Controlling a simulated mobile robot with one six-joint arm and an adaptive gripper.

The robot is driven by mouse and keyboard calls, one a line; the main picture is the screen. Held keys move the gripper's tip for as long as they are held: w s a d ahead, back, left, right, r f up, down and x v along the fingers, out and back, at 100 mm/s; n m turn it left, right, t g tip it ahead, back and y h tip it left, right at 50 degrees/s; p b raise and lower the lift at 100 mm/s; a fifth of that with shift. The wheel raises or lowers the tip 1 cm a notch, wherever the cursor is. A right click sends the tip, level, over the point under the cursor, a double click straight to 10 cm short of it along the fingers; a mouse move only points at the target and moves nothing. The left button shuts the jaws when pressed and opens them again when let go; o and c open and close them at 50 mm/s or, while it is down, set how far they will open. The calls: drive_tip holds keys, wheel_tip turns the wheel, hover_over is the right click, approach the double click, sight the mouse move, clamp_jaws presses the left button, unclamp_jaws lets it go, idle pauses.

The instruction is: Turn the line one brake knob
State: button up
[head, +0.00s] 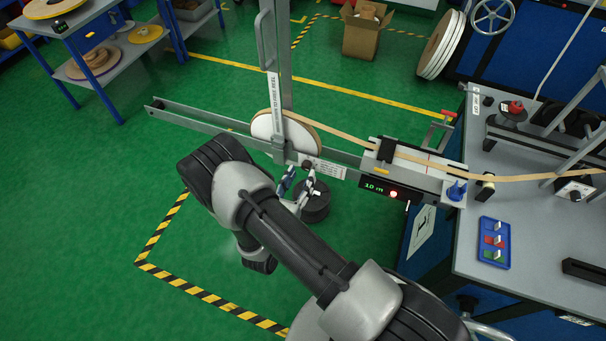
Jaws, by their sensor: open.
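A small dark round knob (308,164) shows on the grey rail of the tape payoff, just below the tape reel (285,131) and beside a white label (326,168). I take it for the line one brake knob, but the label's print is too small to read. My gripper (301,181) is open, just in front of and below the knob in the picture. Its fingers point up towards the rail. I cannot tell whether they touch the knob. My arm hides part of the area to the left and below.
A tan tape (350,137) runs right from the reel through a unit with a display (378,188) reading 10 m. A grey workbench (530,255) with a blue tray (494,243) fills the right. Green floor lies open at left.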

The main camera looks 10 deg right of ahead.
sight(307, 166)
drive_tip(key=shift+x, duration=1.3)
drive_tip(key=shift+c, duration=0.4)
clamp_jaws()
